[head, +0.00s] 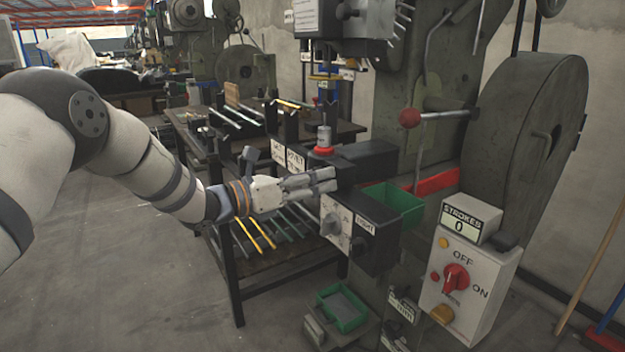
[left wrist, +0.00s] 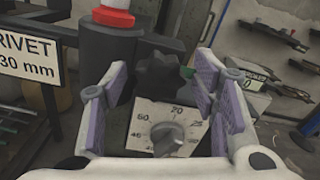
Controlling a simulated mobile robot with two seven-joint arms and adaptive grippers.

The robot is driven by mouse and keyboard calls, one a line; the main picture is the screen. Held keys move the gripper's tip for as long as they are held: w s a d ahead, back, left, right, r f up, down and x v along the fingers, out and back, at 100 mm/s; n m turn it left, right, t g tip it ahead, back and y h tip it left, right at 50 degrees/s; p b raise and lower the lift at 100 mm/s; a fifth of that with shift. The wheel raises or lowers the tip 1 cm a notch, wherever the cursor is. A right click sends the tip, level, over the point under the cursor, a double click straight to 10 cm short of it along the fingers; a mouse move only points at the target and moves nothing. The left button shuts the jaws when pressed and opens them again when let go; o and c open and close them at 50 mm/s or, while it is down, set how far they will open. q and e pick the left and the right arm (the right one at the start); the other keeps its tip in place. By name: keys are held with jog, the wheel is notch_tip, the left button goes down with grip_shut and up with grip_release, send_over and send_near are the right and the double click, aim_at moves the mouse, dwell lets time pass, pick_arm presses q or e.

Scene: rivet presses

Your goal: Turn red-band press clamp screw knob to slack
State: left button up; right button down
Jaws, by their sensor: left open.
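The press column carries a red band (head: 437,182). My left gripper (head: 332,180) is open at the front of this press, just above a white dial plate with a grey pointer knob (head: 332,224). In the left wrist view a dark lobed knob (left wrist: 160,75) lies in the space between the spread purple-padded fingers (left wrist: 160,95). No finger clearly touches it. The dial's pointer knob (left wrist: 166,138) shows below it. In the head view a dark knob (head: 360,244) sits below a TIGHT label; I cannot tell whether it is that lobed knob. My right gripper is not in view.
A green bin (head: 392,203) is close right of the gripper. A red-ringed post (head: 323,151) stands above it, beside a RIVET sign (left wrist: 27,57). A switch box (head: 467,275) and red ball lever (head: 411,118) are to the right. Open floor is at lower left.

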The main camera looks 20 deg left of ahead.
pick_arm(q)
jog(key=c, duration=1.2)
jog(key=shift+o, duration=0.2)
jog(key=shift+n, duration=0.4)
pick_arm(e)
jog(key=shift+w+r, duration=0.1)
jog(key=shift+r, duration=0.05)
pick_arm(q)
jog(key=shift+f+n+p, duration=0.15)
jog(key=shift+n+p, duration=1.1)
jog(key=shift+n, duration=6.8)
jog(key=shift+f+n+p, duration=0.15)
jog(key=shift+n+p, duration=1.1)
jog(key=shift+n, duration=6.8)
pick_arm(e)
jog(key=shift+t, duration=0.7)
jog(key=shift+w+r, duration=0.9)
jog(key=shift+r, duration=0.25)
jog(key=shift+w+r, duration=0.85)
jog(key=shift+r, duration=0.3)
pick_arm(q)
jog(key=shift+n, duration=0.3)
